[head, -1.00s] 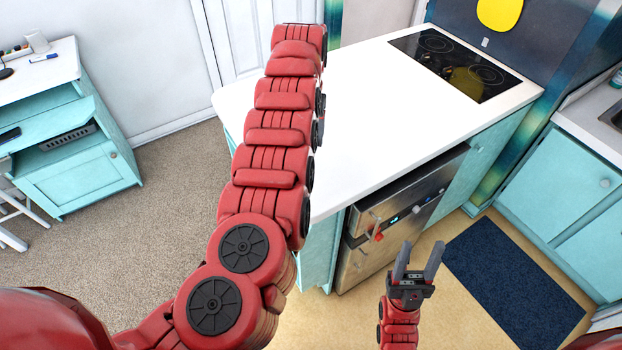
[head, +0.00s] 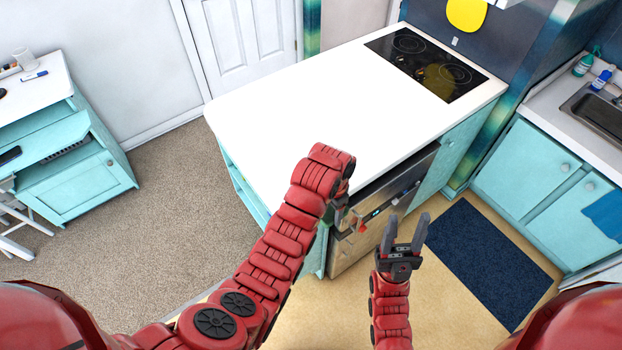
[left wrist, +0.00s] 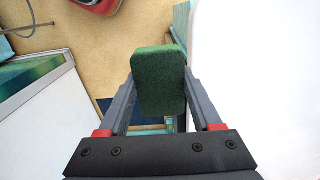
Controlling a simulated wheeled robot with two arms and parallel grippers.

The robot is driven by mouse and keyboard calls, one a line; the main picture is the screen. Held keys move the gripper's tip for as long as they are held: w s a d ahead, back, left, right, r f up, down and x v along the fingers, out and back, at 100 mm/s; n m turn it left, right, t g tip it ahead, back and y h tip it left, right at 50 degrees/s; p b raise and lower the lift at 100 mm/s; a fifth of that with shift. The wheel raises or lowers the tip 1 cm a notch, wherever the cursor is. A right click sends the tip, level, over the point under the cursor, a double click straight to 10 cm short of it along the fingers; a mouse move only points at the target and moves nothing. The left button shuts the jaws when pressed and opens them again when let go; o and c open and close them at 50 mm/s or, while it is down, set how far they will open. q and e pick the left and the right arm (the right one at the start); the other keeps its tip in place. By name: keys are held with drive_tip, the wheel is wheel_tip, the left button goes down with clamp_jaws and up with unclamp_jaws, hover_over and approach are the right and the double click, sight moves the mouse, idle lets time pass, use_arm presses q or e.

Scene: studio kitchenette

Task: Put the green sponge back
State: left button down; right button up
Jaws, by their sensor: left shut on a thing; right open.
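The green sponge (left wrist: 158,86) is held upright between the two grey fingers of my left gripper (left wrist: 159,76) in the left wrist view. In the head view my left arm bends over the front edge of the white counter (head: 290,105). My right gripper (head: 404,228) is open and empty, in front of the oven and over the floor.
A black cooktop (head: 425,62) is at the counter's far end; the rest of the top is clear. Below is a steel oven (head: 382,222). A sink (head: 603,112) with bottles is at right, a dark blue mat (head: 490,262) on the floor, a teal desk (head: 75,185) at left.

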use_arm(q)
drive_tip(key=w+a+b, duration=0.2)
drive_tip(key=w+b, duration=0.2)
drive_tip(key=b, duration=0.1)
drive_tip(key=w+a+f+b, duration=0.1)
drive_tip(key=w+b, duration=0.3)
drive_tip(key=w, duration=0.1)
drive_tip(key=w+a+b, duration=0.2)
drive_tip(key=w+b, duration=0.2)
drive_tip(key=b, duration=0.1)
drive_tip(key=shift+w+a+f+b, duration=0.25)
drive_tip(key=shift+a+f+b, duration=0.05)
drive_tip(key=shift+f+b, duration=0.1)
drive_tip(key=shift+w+r, duration=0.15)
drive_tip(key=shift+w, duration=0.15)
drive_tip(key=shift+s+a+f+p, duration=0.1)
drive_tip(key=shift+f+p, duration=0.2)
wheel_tip(320, 180, down, 3)
drive_tip(key=shift+r, duration=0.2)
drive_tip(key=shift+f, duration=0.2)
